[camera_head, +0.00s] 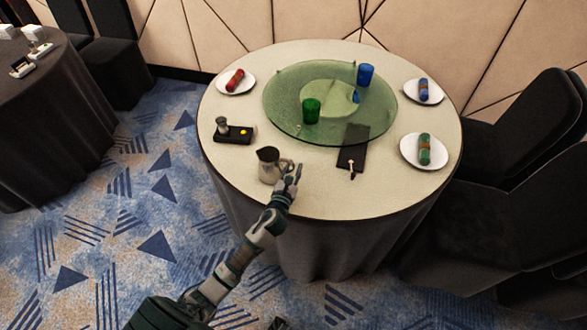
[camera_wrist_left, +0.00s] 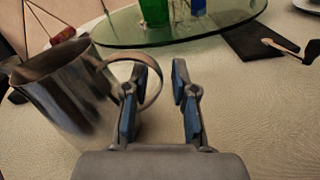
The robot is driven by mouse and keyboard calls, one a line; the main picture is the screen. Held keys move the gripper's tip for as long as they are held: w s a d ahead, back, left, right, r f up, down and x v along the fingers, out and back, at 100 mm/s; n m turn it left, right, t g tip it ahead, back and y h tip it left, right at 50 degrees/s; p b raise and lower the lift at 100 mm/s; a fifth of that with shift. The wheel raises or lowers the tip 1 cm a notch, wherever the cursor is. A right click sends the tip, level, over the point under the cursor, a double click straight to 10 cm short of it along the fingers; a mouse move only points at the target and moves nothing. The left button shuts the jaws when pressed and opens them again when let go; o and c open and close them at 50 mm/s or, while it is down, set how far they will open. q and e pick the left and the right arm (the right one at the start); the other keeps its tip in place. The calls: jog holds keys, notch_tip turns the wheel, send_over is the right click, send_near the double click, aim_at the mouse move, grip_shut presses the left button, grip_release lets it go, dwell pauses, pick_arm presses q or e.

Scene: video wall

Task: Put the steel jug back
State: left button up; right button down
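The steel jug (camera_head: 268,165) stands upright near the front left edge of the round table (camera_head: 225,172), its handle toward the right. In the left wrist view the jug (camera_wrist_left: 62,92) fills the left side, its handle loop reaching toward my fingers. My left gripper (camera_head: 293,176) is low beside the handle. In the wrist view its two blue-padded fingers (camera_wrist_left: 158,100) are apart. The handle's outer curve shows between them, with the left finger overlapping the loop; I cannot tell whether they touch. My right gripper is not in view.
A green glass turntable (camera_head: 285,110) carries a green cup (camera_head: 311,111) and a blue cup (camera_head: 365,75). A black tray (camera_head: 235,134) lies behind the jug. A dark mat (camera_head: 353,145) lies right of it. Plates with rolled napkins line the rim. Bare cloth shows at the front right.

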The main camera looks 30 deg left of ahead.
pick_arm(q)
jog(key=shift+s+r, duration=0.1)
